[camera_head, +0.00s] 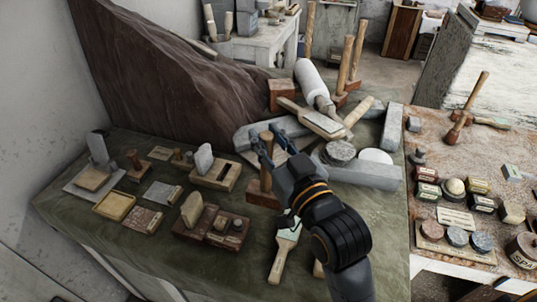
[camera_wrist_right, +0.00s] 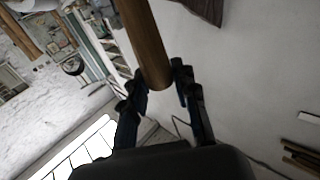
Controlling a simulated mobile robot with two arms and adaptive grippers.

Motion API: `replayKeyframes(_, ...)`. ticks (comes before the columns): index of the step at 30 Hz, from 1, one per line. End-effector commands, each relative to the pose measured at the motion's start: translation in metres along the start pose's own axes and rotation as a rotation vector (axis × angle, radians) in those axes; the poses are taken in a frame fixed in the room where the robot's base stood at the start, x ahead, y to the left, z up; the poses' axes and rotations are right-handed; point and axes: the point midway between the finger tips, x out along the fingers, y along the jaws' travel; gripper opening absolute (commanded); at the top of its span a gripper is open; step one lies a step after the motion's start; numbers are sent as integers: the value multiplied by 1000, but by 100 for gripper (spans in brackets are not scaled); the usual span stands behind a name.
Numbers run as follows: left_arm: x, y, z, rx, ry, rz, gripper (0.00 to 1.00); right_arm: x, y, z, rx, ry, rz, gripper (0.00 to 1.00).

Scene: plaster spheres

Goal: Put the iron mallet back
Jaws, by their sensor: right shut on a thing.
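My right gripper (camera_head: 263,142) reaches in from the lower right in the head view, its fingers around the upper part of a wooden handle. The handle belongs to a mallet (camera_head: 265,180) with a brown block head low down, which seems to stand upright on the green-covered table (camera_head: 140,255). I cannot tell if its head touches the cloth. In the right wrist view, the round wooden handle (camera_wrist_right: 146,40) runs between the two fingers, and its head is out of sight. My left gripper is not in view.
More upright mallets (camera_head: 347,62) stand at the back among a white roller (camera_head: 310,80) and grey stone blocks (camera_head: 380,173). Wooden boxes (camera_head: 215,175) and trays lie to the left. A brush (camera_head: 284,250) lies in front. Another mallet (camera_head: 466,110) stands on the right table.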

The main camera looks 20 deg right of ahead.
Motion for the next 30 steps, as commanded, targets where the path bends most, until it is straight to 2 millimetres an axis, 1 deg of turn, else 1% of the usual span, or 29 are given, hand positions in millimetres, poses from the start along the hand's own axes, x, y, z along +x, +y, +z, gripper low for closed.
replayKeyframes(1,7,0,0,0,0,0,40,3,2,-1,0,16,0,0)
replayKeyframes(2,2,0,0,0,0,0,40,6,5,-1,-1,13,0,0)
replayKeyframes(11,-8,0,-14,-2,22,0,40,43,32,19,-3,10,0,0)
replayKeyframes(14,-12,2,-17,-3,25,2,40,58,43,29,-2,10,1,0)
replayKeyframes(15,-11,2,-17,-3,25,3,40,62,45,38,-2,8,-1,0)
replayKeyframes(18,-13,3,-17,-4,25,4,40,72,53,55,-1,8,0,0)
replayKeyframes(24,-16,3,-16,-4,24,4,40,86,63,76,0,13,0,0)
replayKeyframes(30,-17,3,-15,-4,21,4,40,91,67,85,0,14,-1,0)
